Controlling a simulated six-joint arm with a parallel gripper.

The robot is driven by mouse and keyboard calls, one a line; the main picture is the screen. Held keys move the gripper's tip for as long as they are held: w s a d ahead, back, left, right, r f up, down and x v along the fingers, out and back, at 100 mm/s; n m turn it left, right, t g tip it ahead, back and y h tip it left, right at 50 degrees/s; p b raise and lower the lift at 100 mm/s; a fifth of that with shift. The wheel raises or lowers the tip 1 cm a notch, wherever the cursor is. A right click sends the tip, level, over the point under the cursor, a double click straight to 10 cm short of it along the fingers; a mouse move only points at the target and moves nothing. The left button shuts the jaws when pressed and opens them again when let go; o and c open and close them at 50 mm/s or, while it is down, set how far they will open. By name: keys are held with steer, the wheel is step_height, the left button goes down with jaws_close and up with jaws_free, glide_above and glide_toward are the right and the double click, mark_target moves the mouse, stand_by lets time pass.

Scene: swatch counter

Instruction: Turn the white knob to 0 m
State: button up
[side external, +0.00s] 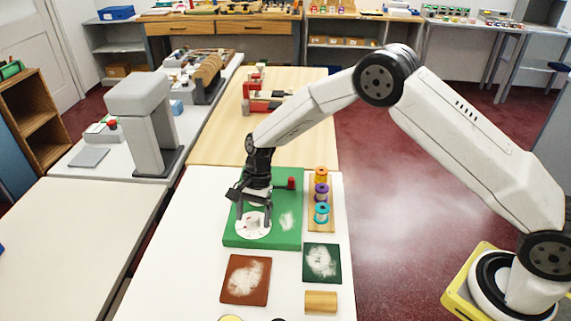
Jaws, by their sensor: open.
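The white knob (254,219) stands up from a round white dial (246,232) on a green board (235,237). The dial's markings are too small to read, so I cannot tell where the knob points. My gripper (254,207) is directly above the knob, pointing down, with its fingers apart. The fingertips are close to the knob's top and partly hide it. I cannot tell whether they touch it.
A red part (291,183) stands on the board's back right. A wooden rack (322,224) with coloured spools is to the right. A brown swatch (246,280), a dark green swatch (322,263) and a wooden block (321,301) lie in front.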

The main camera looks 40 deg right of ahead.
jaws_close()
